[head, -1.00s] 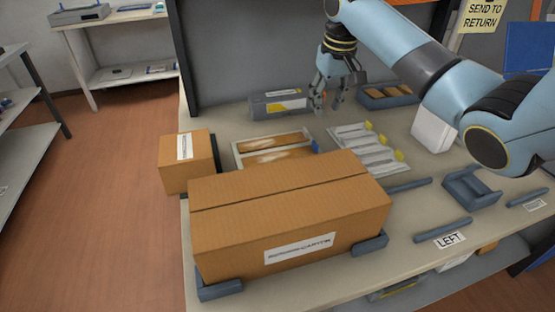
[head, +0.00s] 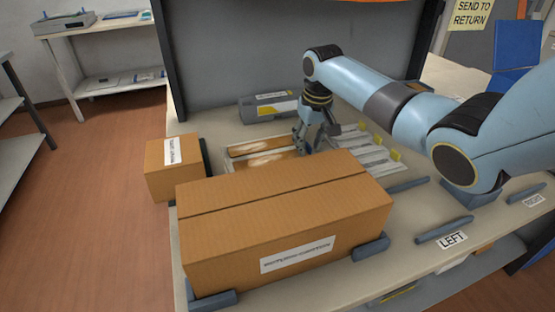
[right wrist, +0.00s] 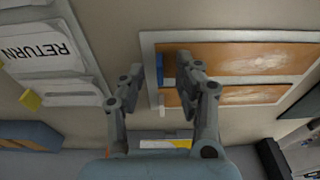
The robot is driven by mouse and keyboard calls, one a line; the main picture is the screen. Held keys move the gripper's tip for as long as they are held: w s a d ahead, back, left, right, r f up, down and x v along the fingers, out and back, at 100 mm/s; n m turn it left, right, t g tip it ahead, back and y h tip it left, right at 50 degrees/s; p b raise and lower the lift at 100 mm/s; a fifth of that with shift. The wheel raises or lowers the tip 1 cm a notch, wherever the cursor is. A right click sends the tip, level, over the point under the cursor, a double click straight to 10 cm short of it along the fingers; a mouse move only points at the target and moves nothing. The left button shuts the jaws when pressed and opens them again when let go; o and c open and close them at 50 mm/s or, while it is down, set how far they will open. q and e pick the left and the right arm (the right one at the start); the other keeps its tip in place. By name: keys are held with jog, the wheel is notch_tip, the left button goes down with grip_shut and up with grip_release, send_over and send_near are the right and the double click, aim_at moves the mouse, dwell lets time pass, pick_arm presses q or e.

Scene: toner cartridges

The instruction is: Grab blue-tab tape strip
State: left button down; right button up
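A pale tray (right wrist: 230,36) holds two brown tape strips. The strip with the blue tab (right wrist: 159,70) is the upper brown strip (right wrist: 245,58) in the right wrist view; in the head view it is the nearer one (head: 262,160). The other strip (right wrist: 235,95) has a pale tab. My right gripper (head: 305,148) points down at the tray's right end. In the right wrist view its fingers (right wrist: 160,72) are apart, with the blue tab showing between the tips; contact cannot be told. In the head view the gripper hides the tab. My left gripper is not in view.
White packs with yellow tabs (head: 365,148) lie right of the tray. A grey toner cartridge (head: 268,106) lies behind it. A large carton (head: 285,205) stands in front, and a small box (head: 172,165) at the left. The right wrist view shows a RETURN-labelled pack (right wrist: 40,55).

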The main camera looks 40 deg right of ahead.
jog(key=shift+f, duration=0.2)
grip_shut()
